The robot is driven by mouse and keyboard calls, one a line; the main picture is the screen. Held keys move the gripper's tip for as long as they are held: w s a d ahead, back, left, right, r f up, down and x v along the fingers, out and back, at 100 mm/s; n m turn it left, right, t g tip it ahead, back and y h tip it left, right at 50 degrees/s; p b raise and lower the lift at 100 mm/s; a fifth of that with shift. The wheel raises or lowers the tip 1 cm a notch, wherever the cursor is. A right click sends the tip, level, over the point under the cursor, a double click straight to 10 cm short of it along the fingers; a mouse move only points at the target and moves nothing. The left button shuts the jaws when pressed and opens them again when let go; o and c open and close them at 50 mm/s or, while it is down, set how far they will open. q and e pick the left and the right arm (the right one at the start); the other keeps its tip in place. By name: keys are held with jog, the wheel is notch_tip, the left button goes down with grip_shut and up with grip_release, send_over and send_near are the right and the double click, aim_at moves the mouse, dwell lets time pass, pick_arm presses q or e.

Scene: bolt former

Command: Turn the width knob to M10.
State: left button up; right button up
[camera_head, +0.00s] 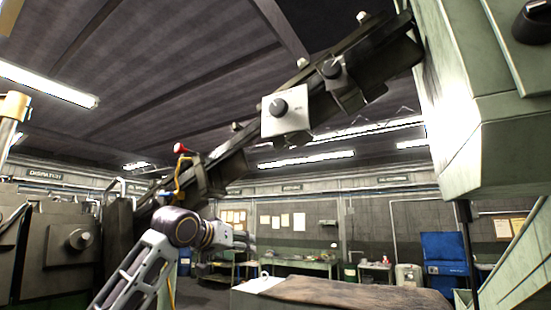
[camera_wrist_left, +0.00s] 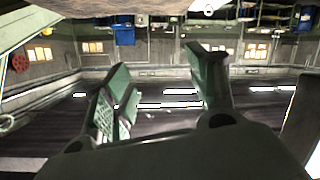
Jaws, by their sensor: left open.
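A dark round knob (camera_head: 279,107) sits on a white plate (camera_head: 297,122) fixed to the sloping dark beam. Small marks on the plate are too small to read, so I cannot tell which knob is the width knob or its setting. Another dark knob (camera_head: 333,68) sits higher on the beam. My left arm rises from the lower left in the head view, its wrist below and left of the white plate, apart from it. In the left wrist view my left gripper (camera_wrist_left: 157,60) is open, with nothing between its green-grey fingers. My right gripper is in neither view.
The sloping beam (camera_head: 228,166) crosses above my left arm. A red-topped yellow lever (camera_head: 180,149) stands close to the arm. A grey machine block (camera_head: 72,265) is at left, a large green housing (camera_head: 500,150) at right. Open air lies between wrist and plate.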

pick_arm(q)
jog(key=s+d+r+m+t+h, duration=0.1)
jog(key=s+d+r+m+h, duration=0.15)
jog(key=s+r, duration=1.7)
jog(key=m+t, duration=0.1)
send_near(276, 108)
jog(key=v, duration=0.4)
jog(key=shift+s+d, duration=0.1)
jog(key=shift+s, duration=0.1)
jog(key=shift+w+r, duration=0.1)
jog(key=shift+p+x, duration=2.15)
jog(key=shift+x, duration=4.7)
jog(key=shift+c, duration=0.3)
jog(key=c, duration=1)
